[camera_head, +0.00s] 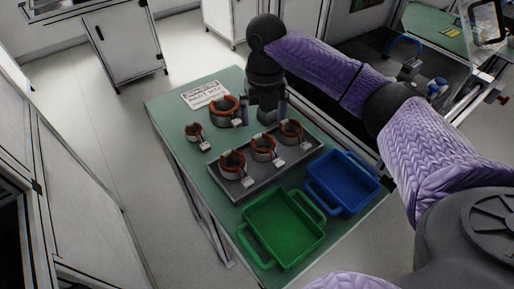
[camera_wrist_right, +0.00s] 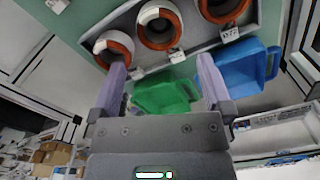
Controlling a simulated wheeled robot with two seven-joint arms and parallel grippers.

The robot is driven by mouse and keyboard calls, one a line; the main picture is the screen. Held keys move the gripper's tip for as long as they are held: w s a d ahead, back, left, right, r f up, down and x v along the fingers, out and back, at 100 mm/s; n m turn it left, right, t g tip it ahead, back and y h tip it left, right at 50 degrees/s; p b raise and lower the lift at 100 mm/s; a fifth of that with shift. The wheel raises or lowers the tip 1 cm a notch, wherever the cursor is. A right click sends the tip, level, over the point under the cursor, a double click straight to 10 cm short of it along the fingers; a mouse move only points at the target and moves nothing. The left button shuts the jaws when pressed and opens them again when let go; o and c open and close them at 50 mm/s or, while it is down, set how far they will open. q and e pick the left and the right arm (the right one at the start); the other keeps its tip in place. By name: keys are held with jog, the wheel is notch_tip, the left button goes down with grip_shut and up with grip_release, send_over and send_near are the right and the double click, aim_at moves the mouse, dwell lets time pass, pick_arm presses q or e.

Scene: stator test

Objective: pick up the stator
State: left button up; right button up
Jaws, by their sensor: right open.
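Several stators with orange-red rings and small white tags are in the head view. Three stators sit on a grey tray (camera_head: 244,194): a near one (camera_head: 232,164), a middle one (camera_head: 263,148) and a far one (camera_head: 291,131). Two more are on the green table off the tray: a larger one (camera_head: 225,108) beside my right gripper and a smaller one (camera_head: 194,133) to its left. My right gripper (camera_head: 264,118) points down over the table behind the tray, open and empty. In the right wrist view its fingers (camera_wrist_right: 162,66) are spread, with stators (camera_wrist_right: 160,24) beyond them. My left gripper is not in view.
A green bin (camera_head: 243,232) and a blue bin (camera_head: 313,187) stand at the table's near end. A printed white sign (camera_head: 205,94) lies at the far left. The green table (camera_head: 166,112) is clear along its left side. Cabinets stand around the room.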

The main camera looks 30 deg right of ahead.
aim_at(264, 147)
jog(key=f+b, duration=0.1)
jog(key=f, duration=0.2)
jog(key=f+b, duration=0.1)
jog(key=f, duration=0.2)
jog(key=f+b, duration=0.1)
jog(key=f, duration=0.3)
jog(key=shift+s+a+b, duration=0.2)
jog(key=shift+s+b, duration=0.15)
jog(key=shift+s, duration=0.05)
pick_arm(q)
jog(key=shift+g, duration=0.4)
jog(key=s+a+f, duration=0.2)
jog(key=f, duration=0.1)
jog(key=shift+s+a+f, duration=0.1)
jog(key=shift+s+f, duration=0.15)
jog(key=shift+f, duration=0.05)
pick_arm(e)
jog(key=shift+r, duration=0.2)
jog(key=c, duration=1.2)
jog(key=shift+c, duration=0.6)
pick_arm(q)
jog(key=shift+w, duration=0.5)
pick_arm(e)
jog(key=shift+r, duration=0.15)
